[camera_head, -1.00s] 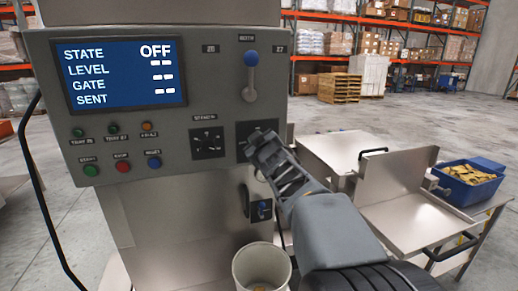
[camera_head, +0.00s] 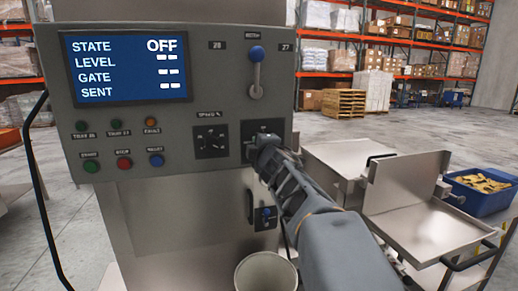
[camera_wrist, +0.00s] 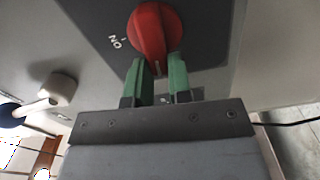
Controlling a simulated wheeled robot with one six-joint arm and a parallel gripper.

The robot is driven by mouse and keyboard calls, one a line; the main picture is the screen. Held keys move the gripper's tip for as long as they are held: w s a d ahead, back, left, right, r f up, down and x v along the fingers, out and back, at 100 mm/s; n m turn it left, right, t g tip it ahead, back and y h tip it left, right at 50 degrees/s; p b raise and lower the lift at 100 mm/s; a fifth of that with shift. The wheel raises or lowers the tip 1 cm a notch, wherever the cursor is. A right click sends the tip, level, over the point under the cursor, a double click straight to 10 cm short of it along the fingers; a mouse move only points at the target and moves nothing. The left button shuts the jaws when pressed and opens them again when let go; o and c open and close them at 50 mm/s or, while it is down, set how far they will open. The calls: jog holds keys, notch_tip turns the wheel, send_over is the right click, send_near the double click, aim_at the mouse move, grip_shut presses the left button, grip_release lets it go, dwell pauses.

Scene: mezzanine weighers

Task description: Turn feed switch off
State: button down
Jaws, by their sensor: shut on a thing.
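The feed switch is a red rotary knob (camera_wrist: 152,28) on a dark plate in the wrist view. An "ON" label shows to its left. Its narrow end lies between the green fingertips of my gripper (camera_wrist: 162,66), which is shut on it. In the head view my gripper (camera_head: 266,152) reaches the dark switch plate (camera_head: 263,131) at the panel's lower right and hides the knob. The screen (camera_head: 125,69) on the grey control panel (camera_head: 215,90) reads STATE OFF, with dashes for level, gate and sent.
A blue-knobbed lever (camera_head: 256,72) and a black dial (camera_head: 210,141) sit near the switch. Several coloured buttons line the panel's lower left. A pale bucket (camera_head: 265,273) stands below. Steel trays (camera_head: 415,238) and a blue bin (camera_head: 480,198) are at right.

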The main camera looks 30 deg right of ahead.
jog(key=shift+f+n, duration=0.2)
jog(key=shift+n, duration=0.4)
jog(key=c, duration=1)
grip_release()
jog(key=shift+c, duration=0.2)
